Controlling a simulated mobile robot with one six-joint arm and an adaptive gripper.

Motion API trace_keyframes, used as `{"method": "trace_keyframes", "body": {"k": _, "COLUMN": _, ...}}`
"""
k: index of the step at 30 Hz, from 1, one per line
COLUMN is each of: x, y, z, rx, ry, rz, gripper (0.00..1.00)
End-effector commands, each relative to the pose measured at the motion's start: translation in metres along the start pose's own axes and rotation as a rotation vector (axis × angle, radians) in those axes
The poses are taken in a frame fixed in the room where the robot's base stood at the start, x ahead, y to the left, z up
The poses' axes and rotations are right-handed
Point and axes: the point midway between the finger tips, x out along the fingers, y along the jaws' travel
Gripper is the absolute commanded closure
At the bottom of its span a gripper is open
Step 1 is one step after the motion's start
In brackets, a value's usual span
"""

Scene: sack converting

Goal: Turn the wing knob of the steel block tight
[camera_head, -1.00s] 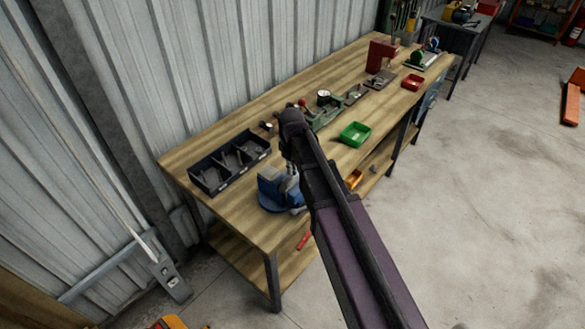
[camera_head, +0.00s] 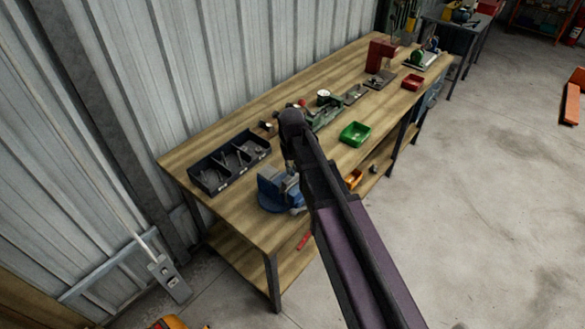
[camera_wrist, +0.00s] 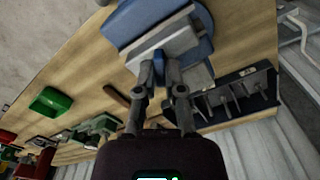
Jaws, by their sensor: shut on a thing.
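The steel block (camera_wrist: 180,43) shows as pale grey metal at the top of the wrist view, held at a blue vise (camera_wrist: 130,20). The vise also shows in the head view (camera_head: 271,190), near the bench's front left. A small blue piece, which looks like the wing knob (camera_wrist: 159,68), sits at the block's near side. My gripper (camera_wrist: 160,75) is shut on it, one fingertip on each side. The fingers partly hide the knob, so its angle and tightness cannot be told. In the head view my arm hides most of the gripper.
A black compartment bin (camera_head: 222,176) stands left of the vise on the wooden bench (camera_head: 190,150). A green tray (camera_head: 354,134) and a green fixture with a dial (camera_head: 325,113) lie behind, to the right. The corrugated wall is close behind the bench.

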Motion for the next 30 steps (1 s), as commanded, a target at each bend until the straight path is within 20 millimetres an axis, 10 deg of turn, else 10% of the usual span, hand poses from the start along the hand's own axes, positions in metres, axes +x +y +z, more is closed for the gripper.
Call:
{"method": "trace_keyframes", "body": {"k": 5, "x": 0.0, "y": -0.001, "z": 0.004, "rx": -0.001, "ry": -0.008, "rz": -0.001, "gripper": 1.0}}
{"method": "trace_keyframes", "body": {"k": 9, "x": 0.0, "y": -0.001, "z": 0.003, "rx": -0.001, "ry": -0.007, "rz": -0.001, "gripper": 0.53}}
{"method": "trace_keyframes", "body": {"k": 30, "x": -0.023, "y": 0.0, "z": 0.001, "rx": -0.002, "ry": -0.002, "rz": 0.0, "gripper": 0.53}}
